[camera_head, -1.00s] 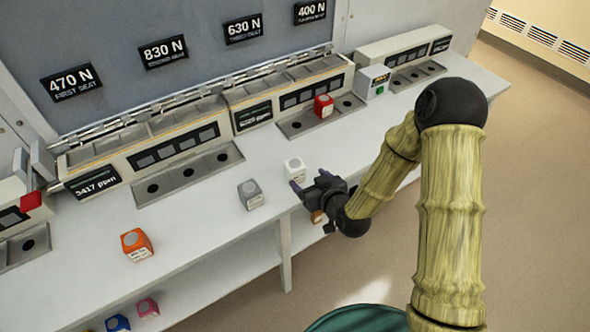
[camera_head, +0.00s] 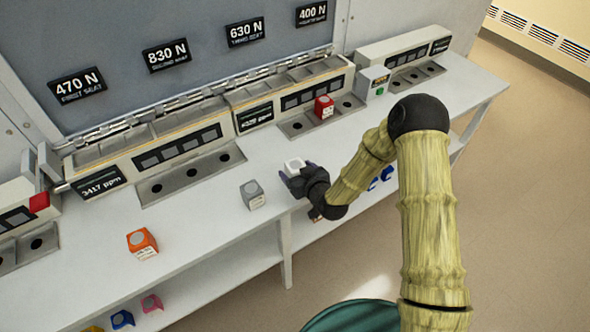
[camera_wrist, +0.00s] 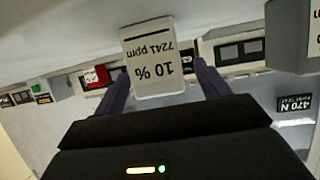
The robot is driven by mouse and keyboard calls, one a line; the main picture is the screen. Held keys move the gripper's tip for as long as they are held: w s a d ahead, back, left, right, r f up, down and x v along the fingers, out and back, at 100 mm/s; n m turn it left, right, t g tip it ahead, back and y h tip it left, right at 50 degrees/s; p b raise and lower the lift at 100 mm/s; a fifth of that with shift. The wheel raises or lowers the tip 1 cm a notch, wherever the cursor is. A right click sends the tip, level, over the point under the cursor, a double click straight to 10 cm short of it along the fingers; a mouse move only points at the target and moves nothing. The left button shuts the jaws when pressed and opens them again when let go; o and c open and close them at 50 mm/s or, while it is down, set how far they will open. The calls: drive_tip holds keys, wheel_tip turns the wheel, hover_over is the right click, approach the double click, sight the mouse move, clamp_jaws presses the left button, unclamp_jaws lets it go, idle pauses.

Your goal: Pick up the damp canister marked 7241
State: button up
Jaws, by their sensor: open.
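The white canister (camera_head: 294,166) stands on the white bench top near its front edge. In the wrist view the white canister (camera_wrist: 152,50) shows upside down, with a label reading 7241 ppm and 10 %. My gripper (camera_head: 296,177) is at the canister's front side, low over the bench edge, and partly hides it. In the wrist view the two purple fingers of my gripper (camera_wrist: 161,75) are spread, one to each side of the canister's label face. I see no clear contact between fingers and canister.
A grey canister (camera_head: 253,194) and an orange canister (camera_head: 142,243) stand on the bench (camera_head: 205,225) to the left. A red canister (camera_head: 324,107) sits on a station behind. Several coloured canisters, one pink (camera_head: 151,303), are on the lower shelf.

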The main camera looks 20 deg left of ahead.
drive_tip(key=shift+x, duration=0.9)
drive_tip(key=c, duration=1.1)
